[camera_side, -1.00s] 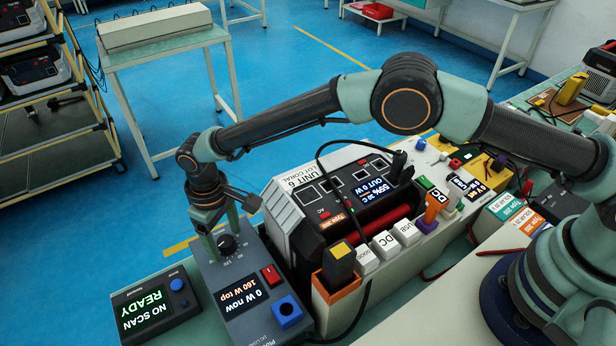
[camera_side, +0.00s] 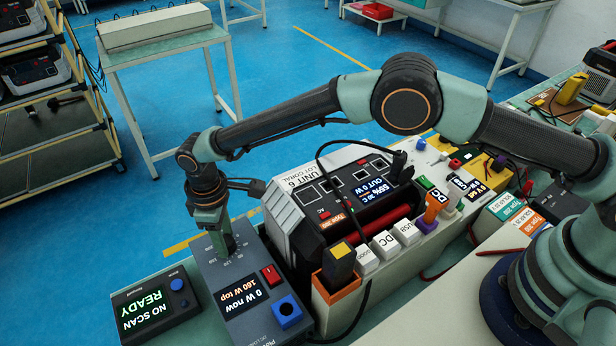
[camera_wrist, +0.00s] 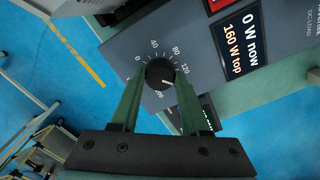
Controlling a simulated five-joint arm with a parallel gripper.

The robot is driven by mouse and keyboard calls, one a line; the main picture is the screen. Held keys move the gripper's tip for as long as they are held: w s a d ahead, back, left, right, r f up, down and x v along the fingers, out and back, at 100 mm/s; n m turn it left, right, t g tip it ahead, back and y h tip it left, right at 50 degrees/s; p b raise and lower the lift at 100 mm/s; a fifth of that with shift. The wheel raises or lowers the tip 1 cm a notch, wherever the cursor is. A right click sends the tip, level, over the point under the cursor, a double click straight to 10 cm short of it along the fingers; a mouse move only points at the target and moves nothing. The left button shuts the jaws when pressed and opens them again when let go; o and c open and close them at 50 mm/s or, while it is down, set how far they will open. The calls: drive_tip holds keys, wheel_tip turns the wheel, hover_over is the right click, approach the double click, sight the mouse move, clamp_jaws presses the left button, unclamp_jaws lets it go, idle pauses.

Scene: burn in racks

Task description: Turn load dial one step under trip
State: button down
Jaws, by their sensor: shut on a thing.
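The load dial is a round black knob (camera_wrist: 160,73) with a white pointer line, on the dark grey load box (camera_side: 240,317). Its printed scale includes 0, 40, 80 and 120; in the wrist view the pointer aims down and right, and the mark there is hard to read. My gripper (camera_wrist: 158,78) is shut on the dial, one finger at each side. In the side view my gripper (camera_side: 222,245) points straight down onto the box, and its fingers largely hide the dial. The load display (camera_side: 240,293) reads "0 W now" and "160 W top".
A red rocker switch (camera_side: 270,275) and a blue socket (camera_side: 287,310) are on the same box. A scanner reading "NO SCAN READY" (camera_side: 143,309) stands left. The Unit 6 power station (camera_side: 320,200) stands close on the right, a cable looping over it.

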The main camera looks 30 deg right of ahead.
idle(0.3)
drive_tip(key=shift+c, duration=1.9)
unclamp_jaws()
wheel_tip(320, 180, up, 12)
drive_tip(key=shift+r, duration=0.15)
drive_tip(key=d+r+m+t+y, duration=0.1)
drive_tip(key=d+r+m, duration=0.2)
drive_tip(key=d+r, duration=0.6)
drive_tip(key=d+r+m+t, duration=0.2)
drive_tip(key=d+r, duration=0.5)
drive_tip(key=d, duration=0.5)
drive_tip(key=s+d+m+t+h, duration=0.1)
drive_tip(key=s+d+m, duration=0.5)
drive_tip(key=s+d, duration=0.7)
drive_tip(key=d+t, duration=0.1)
drive_tip(key=d, duration=0.1)
drive_tip(key=shift+s+d+t, duration=0.3)
drive_tip(key=shift+s+d, duration=0.1)
